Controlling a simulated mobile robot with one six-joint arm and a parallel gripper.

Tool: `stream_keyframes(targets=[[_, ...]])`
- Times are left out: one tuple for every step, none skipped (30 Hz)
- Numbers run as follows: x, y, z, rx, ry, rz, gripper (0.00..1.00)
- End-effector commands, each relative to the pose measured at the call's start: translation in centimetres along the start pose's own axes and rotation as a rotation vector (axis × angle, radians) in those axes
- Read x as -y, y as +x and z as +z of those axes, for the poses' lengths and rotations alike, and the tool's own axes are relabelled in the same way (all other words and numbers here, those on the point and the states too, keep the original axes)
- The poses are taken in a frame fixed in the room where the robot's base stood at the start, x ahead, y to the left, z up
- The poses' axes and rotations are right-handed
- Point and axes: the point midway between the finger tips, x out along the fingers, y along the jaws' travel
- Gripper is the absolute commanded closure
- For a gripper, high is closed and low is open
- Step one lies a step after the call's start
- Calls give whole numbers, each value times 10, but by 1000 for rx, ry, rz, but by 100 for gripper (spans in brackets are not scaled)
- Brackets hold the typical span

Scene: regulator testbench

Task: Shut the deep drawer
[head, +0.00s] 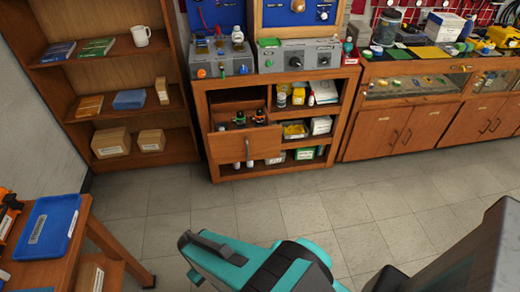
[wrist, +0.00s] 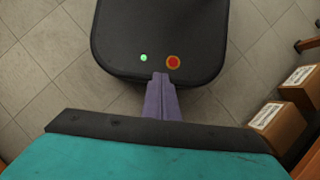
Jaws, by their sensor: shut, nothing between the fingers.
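The deep drawer (head: 246,145) is in the left half of the wooden cabinet (head: 327,136) in the head view. It stands pulled out, with its plain wooden front toward me and a small handle on it. Two small fittings with dark and coloured parts (head: 240,118) show in its open top; its depth inside is hidden. My gripper (wrist: 160,76) shows in the wrist view as two purple fingers pressed together, with nothing between them.
Grey tiled floor (head: 190,215) lies clear before the cabinet. A tall wooden shelf (head: 118,88) stands left of it and a long workbench (head: 400,135) right. A wooden table with a blue tray (head: 47,226) is at lower left. Cardboard boxes (wrist: 276,122) show in the wrist view.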

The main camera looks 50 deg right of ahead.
Motion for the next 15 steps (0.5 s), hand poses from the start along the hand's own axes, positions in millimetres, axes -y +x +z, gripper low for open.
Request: stream_keyframes(targets=[[-2, -2, -4, -9, -5, -10, 100], [-3, -4, -7, -14, -9, -17, 100], [-9, -8, -11, -23, -21, -25, 100], [-13, -10, -14, -32, -29, -33, 100], [-15, -14, -18, -42, -35, -43, 100], [-19, -19, -24, -56, -47, -57, 100], [-22, -23, -28, -69, -56, -68, 100], [-25, -28, -33, -83, -66, -80, 100], [-30, -34, -39, -102, -80, -96, 100], [-34, -39, -44, -118, -91, -107, 100], [-39, -44, -49, -135, -102, -118, 100], [-45, -52, -55, -158, -118, -133, 100], [-50, -57, -59, -176, -130, -142, 100], [-55, -62, -63, -194, -141, -151, 100], [-62, -70, -69, -219, -158, -162, 100]])
